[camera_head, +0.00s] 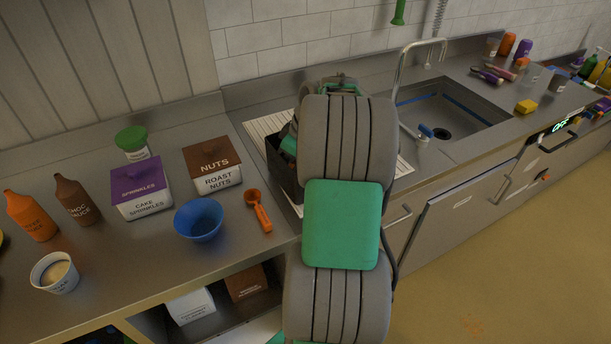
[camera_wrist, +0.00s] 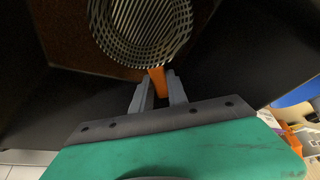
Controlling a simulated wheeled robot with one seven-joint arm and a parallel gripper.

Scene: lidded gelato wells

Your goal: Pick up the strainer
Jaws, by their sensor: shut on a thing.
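The strainer (camera_wrist: 140,30) shows at the top of the wrist view as a round, pale metal mesh with a short orange handle. My gripper (camera_wrist: 157,77) is shut on the orange handle, one grey finger on each side. The mesh lies just beyond the fingertips, in front of a brown surface with dark walls around it. I cannot tell whether the strainer touches these. In the head view my own arm hides the gripper and the strainer.
A dark box (camera_head: 283,172) stands partly behind my arm on a white ribbed drainboard (camera_head: 262,126). To the left are an orange scoop (camera_head: 258,210), a blue bowl (camera_head: 198,221), a nuts box (camera_head: 213,170) and a sprinkles box (camera_head: 142,190). A sink (camera_head: 455,112) with a tall tap lies right.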

